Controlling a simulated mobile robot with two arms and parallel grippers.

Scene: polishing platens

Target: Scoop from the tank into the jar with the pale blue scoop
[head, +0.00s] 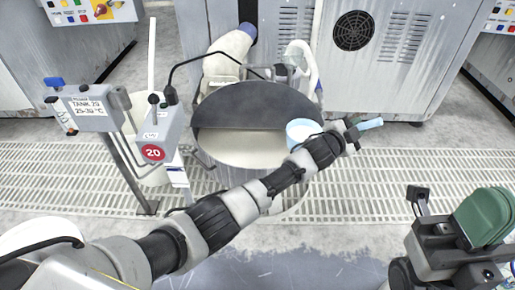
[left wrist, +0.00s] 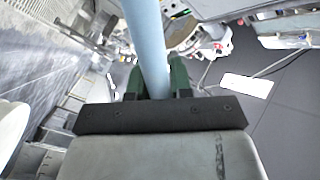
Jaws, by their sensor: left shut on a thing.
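The pale blue scoop (head: 302,129) has its cup over the right part of the round tank (head: 208,150), near the rim. Its handle end (head: 370,124) sticks out to the right past my left gripper (head: 350,132). My left gripper is shut on the handle; in the left wrist view the handle (left wrist: 148,45) runs between its green fingers (left wrist: 155,80). The tank holds pale contents, with a dark half cover over its back part. The cup's inside is hard to see. My right gripper (head: 485,220), with green pads, is at the lower right, away from the tank. I cannot make out the jar for certain.
A post with a "TANK 20" sign (head: 88,108) and a box marked 20 (head: 157,140) stand left of the tank, partly hiding a whitish container (head: 152,174). Grey machine cabinets (head: 365,60) stand behind. Floor grating (head: 420,175) lies clear to the right.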

